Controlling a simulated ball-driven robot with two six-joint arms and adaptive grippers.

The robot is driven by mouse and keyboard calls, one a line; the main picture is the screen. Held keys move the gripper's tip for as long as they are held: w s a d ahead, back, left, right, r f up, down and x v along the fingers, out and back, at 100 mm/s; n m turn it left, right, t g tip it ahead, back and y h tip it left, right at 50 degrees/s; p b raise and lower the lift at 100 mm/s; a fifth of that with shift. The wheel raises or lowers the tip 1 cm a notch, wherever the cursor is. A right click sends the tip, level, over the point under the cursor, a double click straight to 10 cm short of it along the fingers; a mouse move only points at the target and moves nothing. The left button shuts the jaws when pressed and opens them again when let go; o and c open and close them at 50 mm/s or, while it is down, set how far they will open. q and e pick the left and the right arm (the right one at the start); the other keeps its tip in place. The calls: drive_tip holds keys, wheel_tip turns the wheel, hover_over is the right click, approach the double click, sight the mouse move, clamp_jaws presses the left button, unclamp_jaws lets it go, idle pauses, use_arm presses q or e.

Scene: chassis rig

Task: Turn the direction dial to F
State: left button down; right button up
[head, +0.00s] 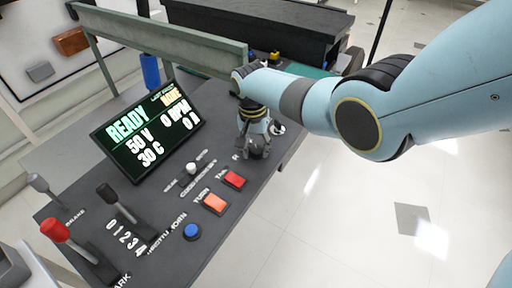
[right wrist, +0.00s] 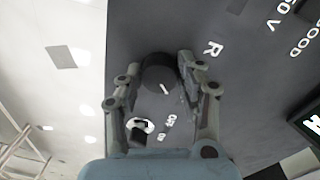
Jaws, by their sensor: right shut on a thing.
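The direction dial (right wrist: 158,72) is a dark round knob on the grey panel, seen in the right wrist view. A short white mark shows on it, slanting toward the lower right of that view. My right gripper (right wrist: 160,84) is shut on the dial, with one finger on each side; it also shows in the head view (head: 256,150), where it mostly hides the dial. A white letter R (right wrist: 212,48) is printed beside the dial. I cannot make out an F label. My left gripper is not in view.
The screen (head: 150,128) reads READY, 50 V, 30 C. A white-ringed switch (right wrist: 141,130) sits close beside the dial. Red (head: 234,179), orange (head: 215,202) and blue (head: 192,232) buttons and several levers share the console (head: 165,262). Open floor lies right of it.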

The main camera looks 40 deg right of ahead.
sight(254, 149)
drive_tip(key=o, duration=1.1)
drive_tip(key=shift+o, duration=0.2)
drive_tip(key=shift+r, duration=0.1)
wheel_tip(254, 149, up, 12)
drive_tip(key=shift+w+a, duration=0.25)
